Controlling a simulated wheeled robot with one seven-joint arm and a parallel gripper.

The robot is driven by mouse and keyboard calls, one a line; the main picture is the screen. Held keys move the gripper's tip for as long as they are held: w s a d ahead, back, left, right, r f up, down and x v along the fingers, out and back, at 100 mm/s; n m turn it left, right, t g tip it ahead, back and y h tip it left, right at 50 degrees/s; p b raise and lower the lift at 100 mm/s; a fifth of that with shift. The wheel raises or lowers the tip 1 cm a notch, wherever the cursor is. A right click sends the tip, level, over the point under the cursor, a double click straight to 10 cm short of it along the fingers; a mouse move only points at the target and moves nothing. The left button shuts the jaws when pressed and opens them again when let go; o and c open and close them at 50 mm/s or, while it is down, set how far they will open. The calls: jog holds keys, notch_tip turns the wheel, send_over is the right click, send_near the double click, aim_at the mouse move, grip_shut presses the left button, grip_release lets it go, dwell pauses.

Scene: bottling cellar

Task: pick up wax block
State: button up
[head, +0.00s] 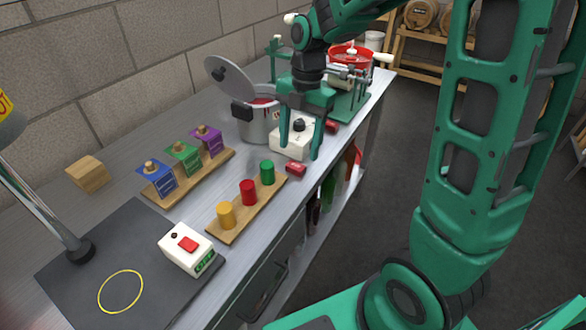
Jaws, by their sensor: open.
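A small red block (297,169) with a pale mark lies on the bench, beyond the far end of the peg board; it looks like the wax block. A second red piece (332,127) lies farther back, right of the white box, and could also be wax. My gripper (299,153) is open and points down, with its two green fingers spread. In the head view its fingertips are just above the nearer red block, in front of the white box. I see nothing between the fingers, and I cannot tell their exact height above the bench.
A white box with a black knob (293,140) and a lidded metal pot (257,122) stand close behind the gripper. The peg board (229,235) with yellow, red and green cylinders is nearer. The bench's front edge is close on the right.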

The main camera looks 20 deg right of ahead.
aim_at(295, 172)
jog(key=shift+s+a+f, duration=0.15)
jog(key=shift+a+f, duration=0.05)
jog(key=shift+f, duration=0.6)
jog(key=shift+s+a+f, duration=0.15)
jog(key=shift+f, duration=0.7)
jog(key=shift+s+a+f, duration=0.15)
jog(key=shift+a+f, duration=0.05)
jog(key=shift+f, duration=0.6)
jog(key=c, duration=1.1)
